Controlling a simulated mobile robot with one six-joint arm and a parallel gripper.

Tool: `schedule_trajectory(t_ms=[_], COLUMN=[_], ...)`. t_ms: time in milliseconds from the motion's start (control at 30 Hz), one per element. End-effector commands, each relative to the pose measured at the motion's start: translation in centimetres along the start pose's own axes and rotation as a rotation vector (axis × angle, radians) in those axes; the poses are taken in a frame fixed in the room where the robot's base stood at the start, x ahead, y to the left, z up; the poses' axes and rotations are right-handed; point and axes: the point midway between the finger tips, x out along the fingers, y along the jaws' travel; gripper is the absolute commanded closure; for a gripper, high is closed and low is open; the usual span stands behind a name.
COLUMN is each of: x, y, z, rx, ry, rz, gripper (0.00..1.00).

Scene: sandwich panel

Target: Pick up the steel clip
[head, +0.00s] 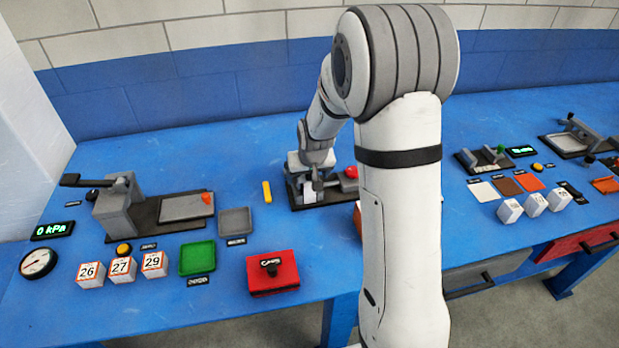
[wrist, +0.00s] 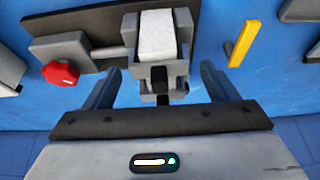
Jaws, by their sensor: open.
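In the wrist view, a grey metal piece with black parts (wrist: 150,88), which looks like the steel clip, is at the near end of a white block (wrist: 157,34). The block sits between the grey jaws of a fixture on a dark base plate (wrist: 100,22). My gripper (wrist: 160,70) is open, its fingers on either side of the clip with gaps to both. No contact shows. In the head view, my gripper (head: 314,182) is over the fixture's dark base (head: 303,204) and largely hides the clip.
A red knob (wrist: 60,74) is on the fixture's left in the wrist view. A yellow stick (wrist: 243,44) lies on the right. In the head view, a grey tray (head: 235,222), a green tray (head: 198,258) and a red box (head: 272,272) stand on the blue table (head: 225,313).

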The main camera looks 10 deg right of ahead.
Motion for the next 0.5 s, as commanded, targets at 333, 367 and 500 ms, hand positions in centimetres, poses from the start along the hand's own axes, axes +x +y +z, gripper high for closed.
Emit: schedule_trajectory(t_ms=[333, 367, 500], x=[-0.04, -0.04, -0.04], y=[0.05, 0.05, 0.07], z=[-0.01, -0.01, -0.01], rx=[0.001, 0.001, 0.001], ry=[0.000, 0.000, 0.000], rz=[0.000, 0.000, 0.000], gripper=[0.40, 0.42, 0.54])
